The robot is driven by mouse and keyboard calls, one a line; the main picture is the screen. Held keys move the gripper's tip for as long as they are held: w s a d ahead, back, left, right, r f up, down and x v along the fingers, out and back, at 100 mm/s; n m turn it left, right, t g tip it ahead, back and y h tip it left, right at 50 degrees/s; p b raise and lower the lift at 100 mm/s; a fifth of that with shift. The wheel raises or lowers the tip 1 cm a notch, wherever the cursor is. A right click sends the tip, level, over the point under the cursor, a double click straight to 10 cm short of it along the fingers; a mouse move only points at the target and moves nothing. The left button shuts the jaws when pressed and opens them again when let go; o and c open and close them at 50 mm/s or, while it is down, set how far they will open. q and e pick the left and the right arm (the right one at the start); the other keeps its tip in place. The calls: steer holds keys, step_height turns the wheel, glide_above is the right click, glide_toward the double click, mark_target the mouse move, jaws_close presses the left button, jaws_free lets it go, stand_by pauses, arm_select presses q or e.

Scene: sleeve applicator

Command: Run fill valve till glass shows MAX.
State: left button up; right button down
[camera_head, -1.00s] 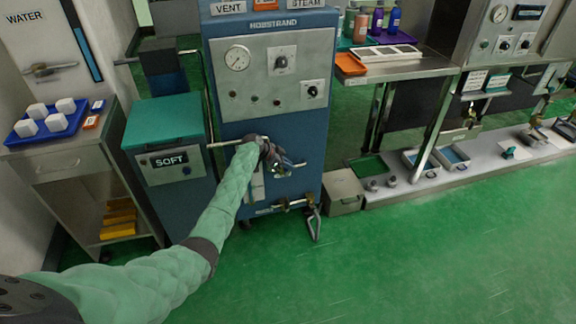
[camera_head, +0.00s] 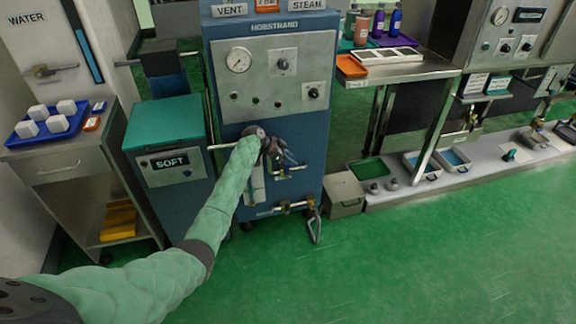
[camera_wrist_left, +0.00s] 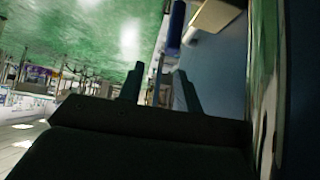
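The blue HOBSTRAND machine (camera_head: 310,130) stands ahead of my left arm. A narrow pale vertical strip (camera_head: 257,185), perhaps the glass, shows on its lower front, partly hidden by my wrist; its level and marks are too small to read. A small valve-like fitting with a horizontal bar (camera_head: 292,169) sits beside it. My left gripper (camera_head: 288,158) is at the machine's front, just above that fitting. In the left wrist view its two dark fingers (camera_wrist_left: 158,88) stand apart, with a thin grey rod and a blue piece (camera_wrist_left: 175,30) beyond. Contact cannot be told. My right gripper is out of view.
A WATER panel (camera_head: 40,40) with a blue vertical strip and a lever is at upper left. A teal-topped SOFT cabinet (camera_head: 165,125) stands left of the machine. A pipe fitting with a hanging handle (camera_head: 314,228) juts out low. Green floor (camera_head: 420,260) is clear at front right.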

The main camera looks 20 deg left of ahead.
arm_select(q)
steer(key=s+d+r, duration=0.2)
steer(key=d+r, duration=0.4)
steer(key=d, duration=0.4)
steer(key=shift+s+d, duration=0.25)
steer(key=shift+d, duration=0.05)
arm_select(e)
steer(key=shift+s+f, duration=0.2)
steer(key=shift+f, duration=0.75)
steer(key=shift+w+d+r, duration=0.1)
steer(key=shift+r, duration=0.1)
arm_select(q)
steer(key=shift+n, duration=0.3)
